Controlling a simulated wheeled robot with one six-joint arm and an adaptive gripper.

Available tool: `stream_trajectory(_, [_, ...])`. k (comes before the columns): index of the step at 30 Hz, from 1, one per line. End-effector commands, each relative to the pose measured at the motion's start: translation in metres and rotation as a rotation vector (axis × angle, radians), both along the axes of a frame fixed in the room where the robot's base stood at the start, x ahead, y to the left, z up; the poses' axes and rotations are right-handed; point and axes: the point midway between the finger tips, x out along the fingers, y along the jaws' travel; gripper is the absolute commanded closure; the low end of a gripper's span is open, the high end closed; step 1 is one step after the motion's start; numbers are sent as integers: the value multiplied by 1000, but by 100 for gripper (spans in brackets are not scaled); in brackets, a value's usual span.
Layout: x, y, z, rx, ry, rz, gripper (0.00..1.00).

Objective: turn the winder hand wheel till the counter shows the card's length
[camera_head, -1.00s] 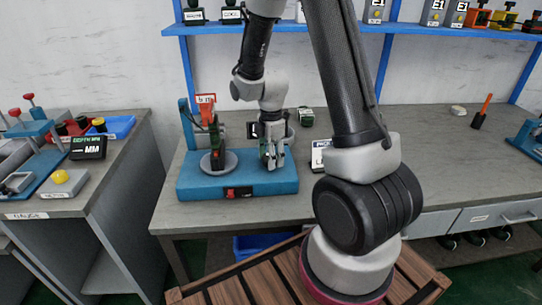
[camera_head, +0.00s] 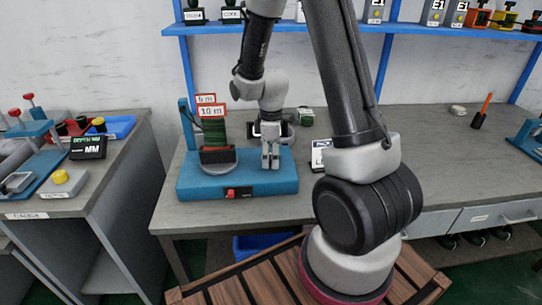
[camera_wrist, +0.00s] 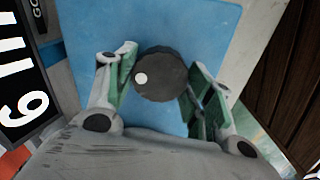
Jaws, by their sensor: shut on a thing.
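The blue winder (camera_head: 190,186) stands on the bench with a green-wound reel (camera_head: 214,132) on its left. Red-edged cards reading "10 m" (camera_head: 212,111) and "5 m" (camera_head: 205,98) show at the reel's top. My gripper (camera_head: 270,163) points down at the winder's right side. In the wrist view, its green-padded fingers are shut on the dark round hand wheel (camera_wrist: 160,75), which has a white dot towards its left. The black counter (camera_wrist: 22,85) is cut off at the left edge; its white digits are sideways, and I cannot read the full number.
A white card (camera_head: 318,155) stands right of the winder, partly hidden by my arm. A blue bin (camera_head: 262,247) is under the bench. The left bench holds a "DEPTH MM" display (camera_head: 88,147). The bench's right middle is mostly clear.

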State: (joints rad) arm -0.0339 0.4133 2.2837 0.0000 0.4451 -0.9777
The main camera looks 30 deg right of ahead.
Motion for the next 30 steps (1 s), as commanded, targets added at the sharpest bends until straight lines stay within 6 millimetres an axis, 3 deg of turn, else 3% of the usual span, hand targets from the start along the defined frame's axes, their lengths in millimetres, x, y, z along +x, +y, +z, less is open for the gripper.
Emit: stream_trajectory(30, [1,0,1,1,-3,-962,71])
